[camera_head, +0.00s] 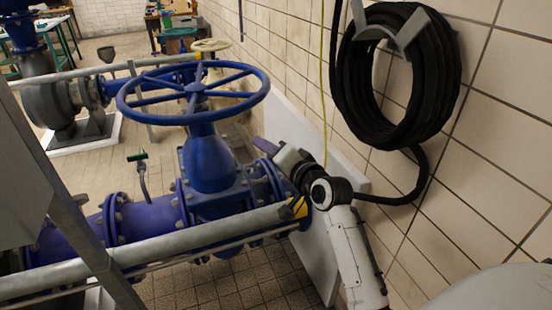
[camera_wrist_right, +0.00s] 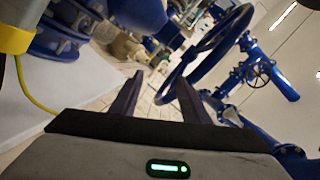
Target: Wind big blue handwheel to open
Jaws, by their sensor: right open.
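The big blue handwheel (camera_head: 194,88) sits level on top of a blue valve body (camera_head: 209,160) in the head view. Its rim and spokes are in plain view. In the right wrist view a blue wheel rim (camera_wrist_right: 186,64) shows beyond the fingers, close to the right finger in the picture. My right gripper (camera_head: 262,146) is to the right of the valve body and lower than the wheel, apart from it. The wrist view shows its two dark fingers (camera_wrist_right: 160,80) spread with nothing between them. My left gripper is not in view.
A grey rail (camera_head: 190,238) crosses in front of the valve. A tiled wall with a coiled black hose (camera_head: 350,85) stands at the right, close to my right arm. A small lever with a green handle (camera_head: 138,157) rises left of the valve. Another pump (camera_head: 60,100) stands behind.

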